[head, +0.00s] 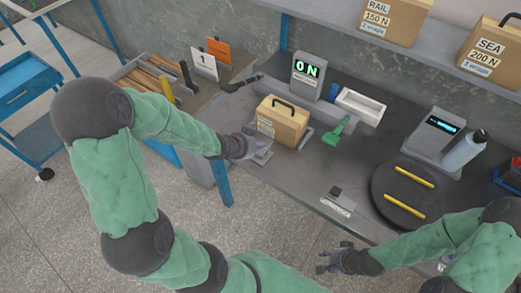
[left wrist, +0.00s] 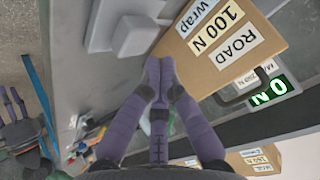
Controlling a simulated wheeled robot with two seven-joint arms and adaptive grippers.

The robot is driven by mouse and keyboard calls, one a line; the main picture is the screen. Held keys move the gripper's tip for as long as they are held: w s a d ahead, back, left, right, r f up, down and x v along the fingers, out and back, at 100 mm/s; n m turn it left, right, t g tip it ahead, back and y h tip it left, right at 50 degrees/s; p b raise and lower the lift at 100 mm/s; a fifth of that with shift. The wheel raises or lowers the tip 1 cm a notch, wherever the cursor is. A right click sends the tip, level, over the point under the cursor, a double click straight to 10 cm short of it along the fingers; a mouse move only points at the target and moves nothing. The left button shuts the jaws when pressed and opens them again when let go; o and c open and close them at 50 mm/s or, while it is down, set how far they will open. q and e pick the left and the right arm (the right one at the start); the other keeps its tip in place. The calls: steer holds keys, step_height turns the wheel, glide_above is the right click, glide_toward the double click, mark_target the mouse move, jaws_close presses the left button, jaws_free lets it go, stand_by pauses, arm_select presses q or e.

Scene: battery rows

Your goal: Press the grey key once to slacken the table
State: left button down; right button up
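My left gripper (head: 264,146) is beside the left end of a cardboard box (head: 283,121) on the bench. In the left wrist view its purple fingers (left wrist: 158,66) are together with nothing between them. Their tips are close to the box's lower edge and to a grey block with a raised grey key (left wrist: 133,36). I cannot tell whether they touch the key. In the head view the gripper mostly hides this key. My right gripper (head: 334,260) is open and empty, in front of the bench's front edge. A display (head: 306,72) behind the box reads 0 N.
The box is labelled ROAD 100 N. A green tool (head: 337,130) and a white tray (head: 360,106) are right of it. A small dark block (head: 336,191) is near the front edge. A black round plate (head: 407,207) with yellow bars and a bottle (head: 462,151) are further right.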

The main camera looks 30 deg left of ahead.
mark_target(259, 152)
arm_select(q)
steer(key=shift+r+p, duration=2.25)
steer(key=shift+r, duration=0.2)
steer(key=shift+f, duration=0.1)
arm_select(e)
step_height(259, 152, up, 5)
steer(key=shift+f, duration=0.15)
